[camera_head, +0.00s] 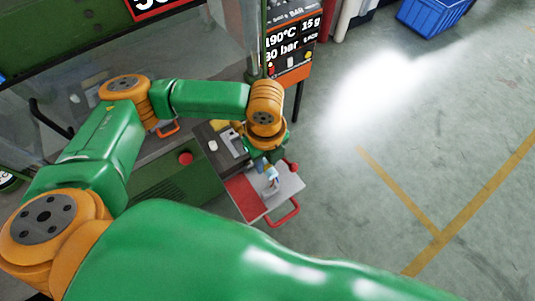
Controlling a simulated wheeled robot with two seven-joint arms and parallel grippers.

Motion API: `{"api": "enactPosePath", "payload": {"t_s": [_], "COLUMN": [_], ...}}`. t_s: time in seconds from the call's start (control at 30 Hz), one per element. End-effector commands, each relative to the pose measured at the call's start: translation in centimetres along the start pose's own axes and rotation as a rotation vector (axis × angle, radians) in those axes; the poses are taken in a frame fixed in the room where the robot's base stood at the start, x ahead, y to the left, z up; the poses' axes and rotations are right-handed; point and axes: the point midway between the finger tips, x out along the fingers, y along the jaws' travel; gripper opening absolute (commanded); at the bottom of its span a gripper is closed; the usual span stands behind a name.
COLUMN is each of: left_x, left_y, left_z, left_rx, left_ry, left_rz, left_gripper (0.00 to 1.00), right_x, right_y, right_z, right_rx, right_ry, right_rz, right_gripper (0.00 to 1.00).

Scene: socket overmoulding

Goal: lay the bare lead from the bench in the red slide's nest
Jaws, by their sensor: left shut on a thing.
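The red slide (242,194) is drawn out at the front of the machine, with a red patch, a pale grey plate and a red handle (286,214). My left gripper (269,172) points down over the slide's plate, below the orange wrist. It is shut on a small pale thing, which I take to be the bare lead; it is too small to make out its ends. I cannot tell whether the lead touches the plate. The slide's nest is largely hidden by the gripper. My right gripper is out of view.
A dark block with pale parts (222,142) stands just behind the slide. A red button (185,158) sits on the green machine front to the left. A display panel (290,45) stands behind. Open floor lies to the right, with a blue crate (430,14) far off.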

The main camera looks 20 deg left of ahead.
Motion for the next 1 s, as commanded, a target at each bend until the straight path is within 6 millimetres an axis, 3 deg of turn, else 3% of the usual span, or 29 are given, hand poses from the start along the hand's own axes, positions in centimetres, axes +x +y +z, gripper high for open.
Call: {"api": "enactPosePath", "payload": {"t_s": [0.33,0.4,1.0], "left_x": [-0.4,1.0,6.9], "left_y": [0.1,0.0,0.0], "left_z": [0.0,0.0,-0.1], "left_rx": [-0.002,-0.002,-0.003], "left_ry": [0.001,0.000,0.001], "left_rz": [0.003,0.002,0.001], "left_gripper": [0.00,0.00,0.00], "right_x": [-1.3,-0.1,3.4], "right_y": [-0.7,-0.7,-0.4], "right_z": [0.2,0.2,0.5], "right_rx": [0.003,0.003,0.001], "right_ry": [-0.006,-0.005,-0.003], "right_rz": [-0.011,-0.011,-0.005], "right_gripper": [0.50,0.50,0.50]}}
